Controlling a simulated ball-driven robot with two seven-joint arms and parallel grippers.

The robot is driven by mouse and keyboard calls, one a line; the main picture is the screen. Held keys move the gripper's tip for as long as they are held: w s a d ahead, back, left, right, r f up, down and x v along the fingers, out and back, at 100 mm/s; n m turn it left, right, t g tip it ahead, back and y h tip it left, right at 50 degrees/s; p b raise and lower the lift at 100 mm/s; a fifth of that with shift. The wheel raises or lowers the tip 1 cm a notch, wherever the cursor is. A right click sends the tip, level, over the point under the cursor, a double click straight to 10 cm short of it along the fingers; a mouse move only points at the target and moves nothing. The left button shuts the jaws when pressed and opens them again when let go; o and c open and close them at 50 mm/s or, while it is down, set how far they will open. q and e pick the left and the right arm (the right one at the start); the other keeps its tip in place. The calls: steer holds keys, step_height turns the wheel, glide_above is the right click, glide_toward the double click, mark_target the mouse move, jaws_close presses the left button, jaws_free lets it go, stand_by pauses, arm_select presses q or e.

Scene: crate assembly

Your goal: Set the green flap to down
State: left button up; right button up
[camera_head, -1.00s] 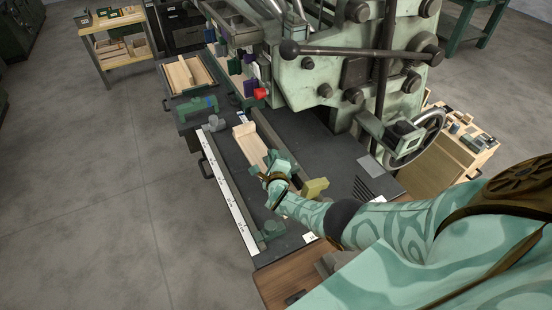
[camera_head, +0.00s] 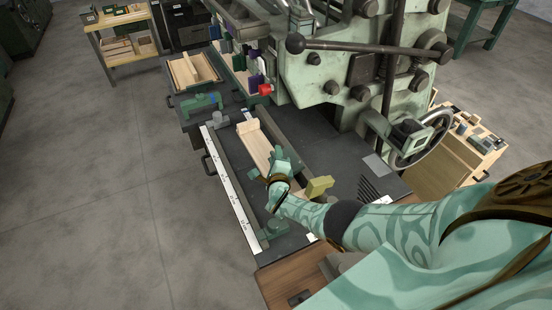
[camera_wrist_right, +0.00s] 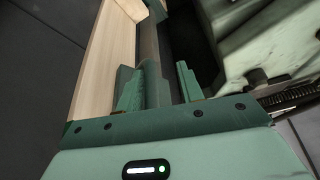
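My right gripper (camera_head: 283,157) is over the dark bench in the head view, close to the pale wooden piece (camera_head: 257,146). In the right wrist view its two green fingers (camera_wrist_right: 160,85) stand apart. A dark bar (camera_wrist_right: 152,50) shows between and beyond them; I cannot tell whether they touch it. The wooden piece (camera_wrist_right: 104,50) is left of the fingers. Small coloured tabs line the machine's edge, among them a red one (camera_head: 265,89) and a purple one (camera_head: 257,80). I cannot tell for sure which part is the green flap or how it is set. My left gripper is out of view.
The pale green machine (camera_head: 330,85) with its long lever and handwheel (camera_head: 425,140) stands behind and right of the gripper. A white scale strip (camera_head: 228,190) edges the bench. A yellow block (camera_head: 319,187) sits right of my wrist. A wooden tray (camera_head: 193,72) lies far left.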

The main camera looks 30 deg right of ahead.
steer(key=shift+s+a, duration=0.1)
steer(key=shift+s+a+r+p, duration=0.1)
steer(key=shift+s+a+p, duration=0.05)
steer(key=shift+s+p, duration=0.25)
steer(key=p+v, duration=0.3)
steer(key=v, duration=0.2)
steer(key=shift+s+a+r, duration=0.15)
steer(key=shift+s+a, duration=0.1)
steer(key=shift+s+a+p, duration=0.15)
steer(key=shift+s+p, duration=0.15)
steer(key=shift+s, duration=0.05)
steer(key=shift+a, duration=0.1)
